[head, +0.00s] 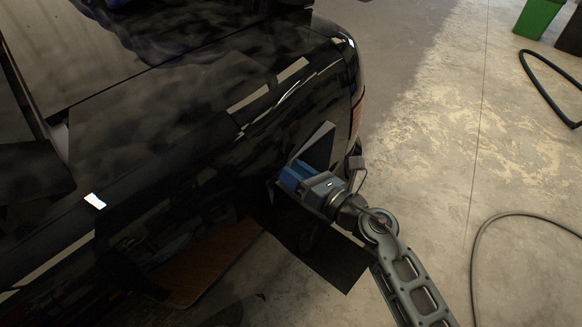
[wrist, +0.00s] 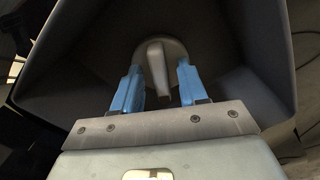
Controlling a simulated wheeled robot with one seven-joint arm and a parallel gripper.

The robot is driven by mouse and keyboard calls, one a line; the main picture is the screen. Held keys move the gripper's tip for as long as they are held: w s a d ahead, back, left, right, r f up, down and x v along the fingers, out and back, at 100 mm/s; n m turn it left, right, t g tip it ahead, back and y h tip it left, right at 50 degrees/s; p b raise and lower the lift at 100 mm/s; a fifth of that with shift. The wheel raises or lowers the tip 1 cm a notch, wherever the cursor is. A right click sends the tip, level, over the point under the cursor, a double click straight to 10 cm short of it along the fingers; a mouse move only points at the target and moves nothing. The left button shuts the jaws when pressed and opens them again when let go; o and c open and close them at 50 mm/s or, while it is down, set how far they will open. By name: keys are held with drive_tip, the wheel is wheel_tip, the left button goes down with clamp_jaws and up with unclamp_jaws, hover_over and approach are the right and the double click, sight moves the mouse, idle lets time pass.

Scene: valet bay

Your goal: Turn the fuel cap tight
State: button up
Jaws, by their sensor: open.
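The fuel cap (wrist: 161,68) shows in the wrist view as a grey round cap with a raised grip bar, set in a dark recess. My gripper (wrist: 155,88) is open, with one blue finger on each side of the cap's bar and gaps visible between bar and fingers. In the head view my gripper (head: 288,178) is at the side of the black car, in front of the open fuel flap (head: 319,146). The cap is hidden there behind the gripper.
The glossy black car (head: 200,130) fills the left and middle of the head view. A black hose (head: 550,90) and a thinner cable (head: 490,228) lie on the concrete floor (head: 430,150) at right. A green bin (head: 538,17) stands at top right.

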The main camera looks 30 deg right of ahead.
clamp_jaws()
idle(0.3)
drive_tip(key=shift+m+p, duration=0.3)
drive_tip(key=m+p, duration=0.2)
drive_tip(key=shift+r+m, duration=0.15)
drive_tip(key=shift+m, duration=0.15)
drive_tip(key=m+p, duration=0.3)
drive_tip(key=shift+m, duration=0.3)
drive_tip(key=m+p, duration=0.1)
drive_tip(key=m, duration=0.1)
drive_tip(key=m+p, duration=0.2)
drive_tip(key=m, duration=0.1)
drive_tip(key=shift+d+f+m, duration=0.1)
drive_tip(key=shift+f+m, duration=0.15)
drive_tip(key=shift+m, duration=0.05)
drive_tip(key=shift+f, duration=0.1)
unclamp_jaws()
